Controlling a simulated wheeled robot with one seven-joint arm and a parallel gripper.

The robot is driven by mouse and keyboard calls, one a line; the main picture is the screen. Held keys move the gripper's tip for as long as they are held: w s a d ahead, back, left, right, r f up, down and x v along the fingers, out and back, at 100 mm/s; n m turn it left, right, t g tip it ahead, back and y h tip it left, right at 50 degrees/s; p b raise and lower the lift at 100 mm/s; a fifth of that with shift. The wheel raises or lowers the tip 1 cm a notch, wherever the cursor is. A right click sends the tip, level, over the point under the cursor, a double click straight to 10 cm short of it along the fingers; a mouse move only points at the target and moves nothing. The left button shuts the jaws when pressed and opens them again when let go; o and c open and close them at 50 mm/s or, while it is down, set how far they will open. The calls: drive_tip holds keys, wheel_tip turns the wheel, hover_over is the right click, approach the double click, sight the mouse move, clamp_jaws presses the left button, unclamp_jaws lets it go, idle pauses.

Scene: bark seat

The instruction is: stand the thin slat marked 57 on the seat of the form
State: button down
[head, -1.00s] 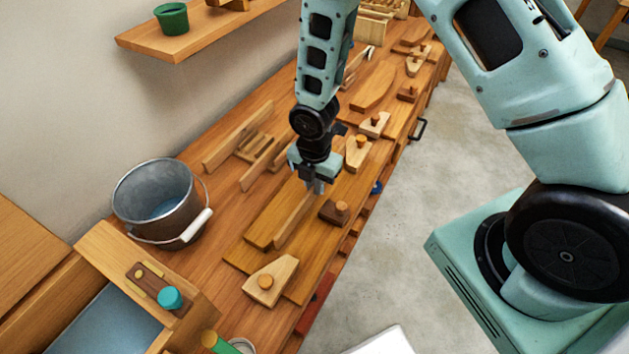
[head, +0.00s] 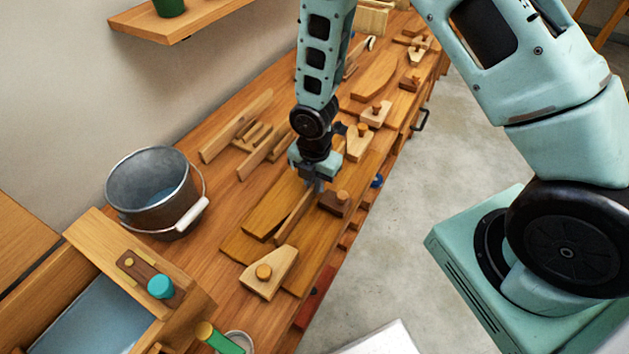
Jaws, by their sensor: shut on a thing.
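My gripper (head: 313,184) points down over the bench and is shut on a thin wooden slat (head: 292,218). The slat stands on its long edge and runs from the jaws toward the lower left. Its number is not readable, and the jaws hide its far end. The form (head: 237,249) is a flat brown board with a raised plank (head: 263,218) on its left part. The slat is just right of this plank, over the form. I cannot tell whether it touches the seat or hangs slightly above it.
A dark knobbed block (head: 335,203) sits close right of my gripper, and a pale knobbed block (head: 268,273) lies at the form's near end. A metal bucket (head: 150,190) stands left. Upright wooden strips (head: 236,126) stand behind.

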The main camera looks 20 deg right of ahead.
drive_tip(key=shift+f, duration=0.15)
drive_tip(key=c, duration=1.5)
unclamp_jaws()
drive_tip(key=shift+o, duration=0.2)
wheel_tip(320, 180, up, 11)
drive_tip(key=p, duration=0.8)
drive_tip(key=shift+p, duration=0.35)
